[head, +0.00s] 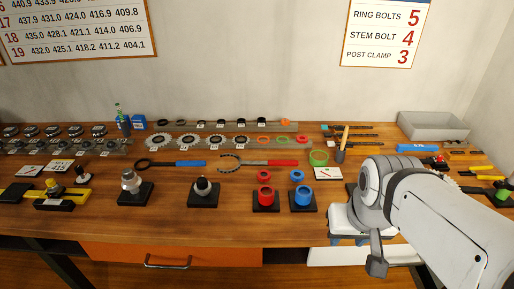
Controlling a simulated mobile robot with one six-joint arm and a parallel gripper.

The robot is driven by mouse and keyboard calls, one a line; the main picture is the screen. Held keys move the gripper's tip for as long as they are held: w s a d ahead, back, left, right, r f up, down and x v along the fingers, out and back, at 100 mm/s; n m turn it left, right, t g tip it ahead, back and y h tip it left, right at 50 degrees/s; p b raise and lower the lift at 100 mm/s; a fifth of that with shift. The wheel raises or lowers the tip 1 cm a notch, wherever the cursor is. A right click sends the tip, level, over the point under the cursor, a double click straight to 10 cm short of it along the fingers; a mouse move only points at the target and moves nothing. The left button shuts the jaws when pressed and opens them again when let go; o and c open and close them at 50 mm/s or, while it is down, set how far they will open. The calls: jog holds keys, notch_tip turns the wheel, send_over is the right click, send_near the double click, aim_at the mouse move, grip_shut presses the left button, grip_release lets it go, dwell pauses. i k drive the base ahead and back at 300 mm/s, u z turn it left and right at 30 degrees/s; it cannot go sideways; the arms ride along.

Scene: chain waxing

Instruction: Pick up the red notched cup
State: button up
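Two red cup-like pieces stand on a dark square base near the middle front of the table in the head view. The larger front red cup (265,197) is upright. A smaller red piece (265,176) is just behind it. Both are too small to tell which has notches. My arm reaches in from the right and bends down near the table's front edge, to the right of the red pieces and well apart from them. Its end is small and partly hidden by the arm, so the finger opening cannot be made out.
A blue cup (302,198) and a smaller blue piece (297,176) stand close to the right of the red ones. Behind lie red-handled (270,163) and blue-handled (180,164) tools and a green ring (319,157). A knobbed piece (203,187) on a dark base stands left.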

aim_at(264, 176)
jog(key=u, duration=1.4)
jog(key=k, duration=0.75)
jog(key=z, duration=0.9)
jog(key=i, duration=1)
